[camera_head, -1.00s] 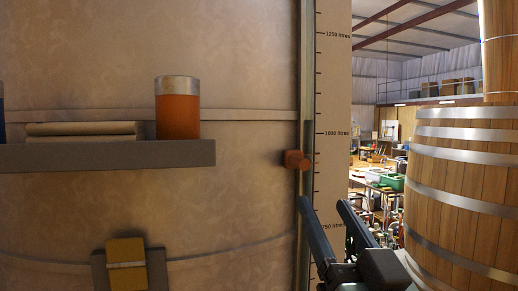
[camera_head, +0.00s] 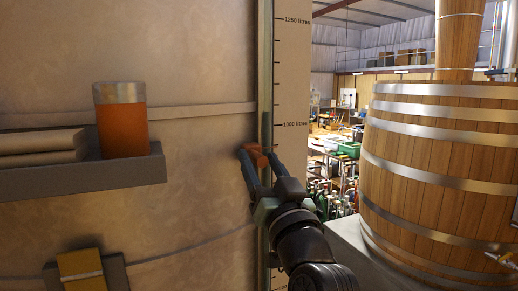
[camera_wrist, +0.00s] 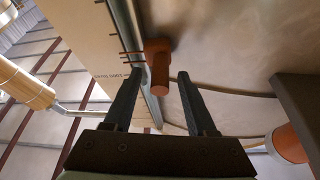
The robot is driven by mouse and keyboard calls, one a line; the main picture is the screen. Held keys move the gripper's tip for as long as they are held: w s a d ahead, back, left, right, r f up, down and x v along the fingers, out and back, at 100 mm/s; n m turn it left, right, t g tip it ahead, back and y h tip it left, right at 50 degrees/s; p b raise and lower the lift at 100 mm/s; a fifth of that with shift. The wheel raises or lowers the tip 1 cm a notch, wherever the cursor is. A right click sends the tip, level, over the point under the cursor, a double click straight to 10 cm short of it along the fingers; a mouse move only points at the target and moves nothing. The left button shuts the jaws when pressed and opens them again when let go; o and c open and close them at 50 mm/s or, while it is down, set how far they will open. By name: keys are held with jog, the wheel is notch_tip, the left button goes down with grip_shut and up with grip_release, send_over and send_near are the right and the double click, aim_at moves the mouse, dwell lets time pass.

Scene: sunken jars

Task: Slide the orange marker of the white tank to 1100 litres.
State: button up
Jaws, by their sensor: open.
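The orange marker (camera_head: 253,148) sits on the vertical rail (camera_head: 264,100) of the pale tank (camera_head: 190,55), a little below the 1000 litres line of the scale (camera_head: 290,90). The 1250 litres line is well above it. My gripper (camera_head: 256,160) is open and reaches up from below, with one finger on each side of the marker in the picture. In the wrist view the marker (camera_wrist: 157,60) shows between and just beyond the two fingertips (camera_wrist: 155,78). I cannot tell whether either finger touches it.
A grey shelf (camera_head: 90,180) with an orange jar (camera_head: 122,130) and a folded cloth (camera_head: 42,145) juts from the tank at left. A yellow block (camera_head: 80,270) hangs below. A wooden barrel (camera_head: 440,150) stands at right. The rail above the marker looks clear.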

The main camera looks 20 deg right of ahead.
jog(key=shift+w+r, duration=0.15)
jog(key=shift+w, duration=0.4)
grip_shut()
dwell(1.1)
